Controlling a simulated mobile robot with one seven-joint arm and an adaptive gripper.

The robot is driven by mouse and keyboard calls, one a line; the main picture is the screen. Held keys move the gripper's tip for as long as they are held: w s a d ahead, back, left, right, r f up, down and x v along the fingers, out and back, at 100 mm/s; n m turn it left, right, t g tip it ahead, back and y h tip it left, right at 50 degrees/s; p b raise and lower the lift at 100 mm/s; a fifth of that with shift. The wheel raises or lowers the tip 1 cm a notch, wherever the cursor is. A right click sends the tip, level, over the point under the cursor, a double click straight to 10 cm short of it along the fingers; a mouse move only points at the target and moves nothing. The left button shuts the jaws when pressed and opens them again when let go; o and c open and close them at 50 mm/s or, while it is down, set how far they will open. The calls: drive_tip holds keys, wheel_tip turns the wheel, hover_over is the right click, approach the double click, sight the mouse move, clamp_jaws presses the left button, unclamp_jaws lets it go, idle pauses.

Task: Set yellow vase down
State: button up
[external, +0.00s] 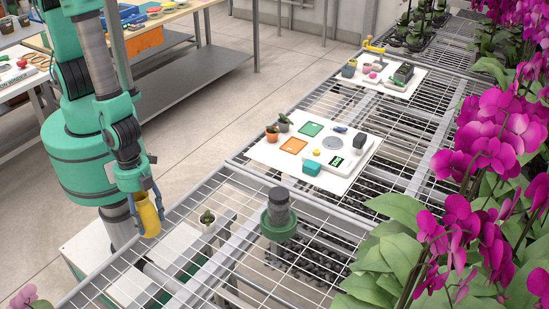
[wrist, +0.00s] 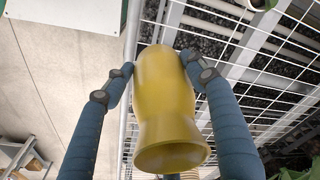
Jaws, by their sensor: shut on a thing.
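The yellow vase (external: 149,216) is held in my gripper (external: 146,196) at the left edge of the wire-mesh bench (external: 190,210) in the external view. In the wrist view, the yellow vase (wrist: 165,105) sits between the two blue fingers of my gripper (wrist: 160,78), which are shut on its sides. Its flared rim faces the bottom of that picture. The mesh bench (wrist: 235,50) shows behind and to the right of the vase, with pale floor to the left. I cannot tell the exact gap between vase and bench.
A white board (external: 265,155) with small pots, coloured squares and a scale lies farther back. Pink orchids (external: 480,170) crowd the right. Bare mesh lies between.

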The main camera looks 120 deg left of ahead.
drive_tip(key=shift+w, duration=0.1)
drive_tip(key=w+a, duration=0.5)
drive_tip(key=w, duration=0.5)
drive_tip(key=w+a, duration=0.5)
drive_tip(key=w, duration=0.6)
drive_tip(key=shift+r+m+p, duration=0.15)
drive_tip(key=shift+m+p, duration=0.15)
drive_tip(key=shift+w, duration=0.1)
drive_tip(key=w, duration=0.5)
drive_tip(key=w+f+b, duration=0.1)
drive_tip(key=w, duration=0.9)
drive_tip(key=shift+w+d+f, duration=0.2)
drive_tip(key=shift+w+f, duration=0.05)
drive_tip(key=shift+w, duration=0.15)
drive_tip(key=shift+f+b, duration=0.55)
drive_tip(key=shift+f, duration=1.2)
